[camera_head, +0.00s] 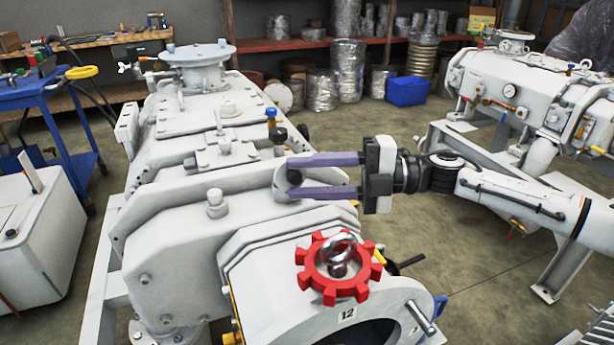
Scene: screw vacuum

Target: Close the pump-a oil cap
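My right gripper (289,177) comes in from the right over the large white pump (180,205). Its two purple fingers point left and are spread apart. A grey lug with a dark hole (294,178) shows between or behind the fingertips; I cannot tell whether they touch it. A red toothed cap-like ring (338,285) sits on top of the pump's near end, below the gripper in the picture and apart from it. A metal eye ring (338,250) stands at its centre. I cannot tell for sure which part is the oil cap. My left gripper is not in view.
Blue-capped and black-knobbed fittings (271,117) stand on the pump just behind the gripper. A second white pump (500,90) stands at the right. A blue cart (60,95) is at the left. Open floor (440,265) lies right of the near pump.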

